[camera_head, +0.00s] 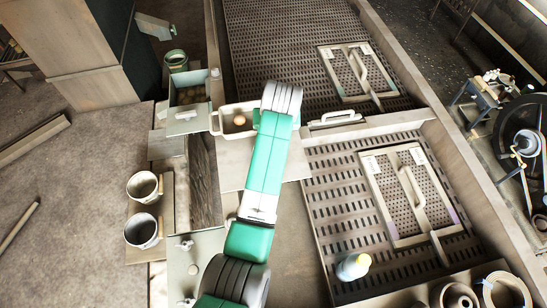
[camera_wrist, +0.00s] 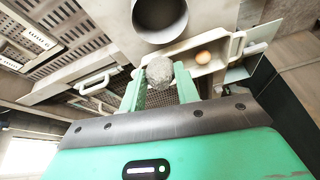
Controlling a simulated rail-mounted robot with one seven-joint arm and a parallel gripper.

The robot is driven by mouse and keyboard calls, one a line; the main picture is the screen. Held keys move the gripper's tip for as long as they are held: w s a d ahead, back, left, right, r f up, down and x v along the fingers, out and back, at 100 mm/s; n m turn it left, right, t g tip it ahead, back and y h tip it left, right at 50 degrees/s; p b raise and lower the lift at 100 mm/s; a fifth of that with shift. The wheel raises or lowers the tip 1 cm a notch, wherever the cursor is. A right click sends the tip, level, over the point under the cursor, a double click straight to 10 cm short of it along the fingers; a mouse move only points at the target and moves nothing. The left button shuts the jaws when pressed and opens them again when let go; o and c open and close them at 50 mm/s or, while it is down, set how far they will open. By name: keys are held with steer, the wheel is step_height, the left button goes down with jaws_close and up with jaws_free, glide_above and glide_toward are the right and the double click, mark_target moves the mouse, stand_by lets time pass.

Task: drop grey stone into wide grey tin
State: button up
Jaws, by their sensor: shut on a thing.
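The grey stone (camera_wrist: 159,71) is a rough, rounded lump. In the wrist view it sits between the green fingertips of my gripper (camera_wrist: 160,77), which is shut on it. A round grey tin (camera_wrist: 160,20) with a wide, dark opening shows at the top edge of the wrist view, just beyond the stone and partly cut off. The stone appears outside the tin; how high it is above the surface I cannot tell. In the head view my arm hides the stone and the tin.
A pale tray (camera_head: 226,109) with a brown egg (camera_wrist: 203,57) lies beside the tin. A green-grey box (camera_head: 188,90) holds several round things. Two white pots (camera_head: 142,186) (camera_head: 142,231) stand at left. Perforated panels (camera_head: 345,190) with handled plates spread to the right.

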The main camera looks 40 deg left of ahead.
step_height(320, 180, down, 5)
steer(key=b, duration=0.3)
steer(key=o, duration=1.1)
steer(key=shift+d, duration=0.1)
steer(key=b+v, duration=0.1)
steer(key=v, duration=0.7)
